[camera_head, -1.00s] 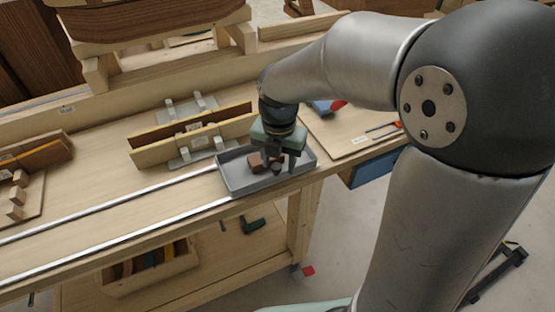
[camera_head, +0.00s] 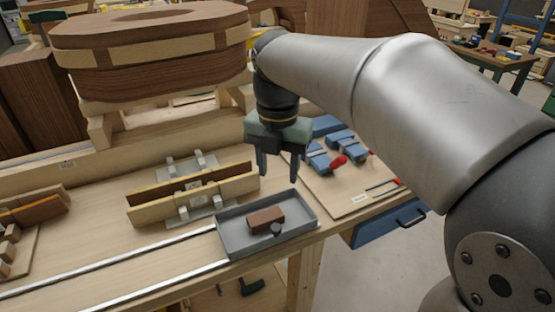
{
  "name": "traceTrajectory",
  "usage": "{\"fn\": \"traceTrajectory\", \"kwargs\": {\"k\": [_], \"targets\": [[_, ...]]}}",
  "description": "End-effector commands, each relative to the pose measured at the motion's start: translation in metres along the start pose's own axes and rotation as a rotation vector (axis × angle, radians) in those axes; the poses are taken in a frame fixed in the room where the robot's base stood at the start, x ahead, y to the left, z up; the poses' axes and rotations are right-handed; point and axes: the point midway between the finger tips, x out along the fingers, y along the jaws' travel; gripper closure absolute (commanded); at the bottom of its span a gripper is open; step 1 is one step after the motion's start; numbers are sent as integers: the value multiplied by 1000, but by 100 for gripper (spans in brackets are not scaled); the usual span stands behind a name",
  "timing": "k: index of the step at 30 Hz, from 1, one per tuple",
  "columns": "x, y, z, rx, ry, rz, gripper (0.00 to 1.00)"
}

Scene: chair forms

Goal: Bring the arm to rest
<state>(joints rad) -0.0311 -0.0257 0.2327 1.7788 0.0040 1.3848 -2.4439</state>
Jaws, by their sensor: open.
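My gripper (camera_head: 278,172) hangs above the back edge of the grey tray, fingers pointing down and spread apart, with nothing between them. The grey tray (camera_head: 234,242) sits on the workbench. A brown block (camera_head: 266,219) lies in the tray, with a small dark knob-like piece (camera_head: 277,229) at its front right. My arm reaches in from the right side of the picture.
Left of the tray stands a jig with upright wooden boards (camera_head: 160,213). Behind is a large curved wooden form (camera_head: 150,85) on supports. Right of my gripper, blue clamps with red parts (camera_head: 325,160) lie on a board (camera_head: 352,200). Metal rails (camera_head: 110,268) run along the bench.

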Motion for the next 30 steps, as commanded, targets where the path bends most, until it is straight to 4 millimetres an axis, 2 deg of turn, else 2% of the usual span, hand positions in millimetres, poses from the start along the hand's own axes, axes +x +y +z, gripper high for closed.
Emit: {"fn": "traceTrajectory", "kwargs": {"k": [6,17,20,23,30], "targets": [[-13,0,0,0,1,-1,53],[-11,-3,-1,42,-1,-1,53],[-2,-13,-5,199,-7,-3,53],[15,-32,-12,487,-16,-2,53],[67,-86,-39,1353,-31,22,53]]}}
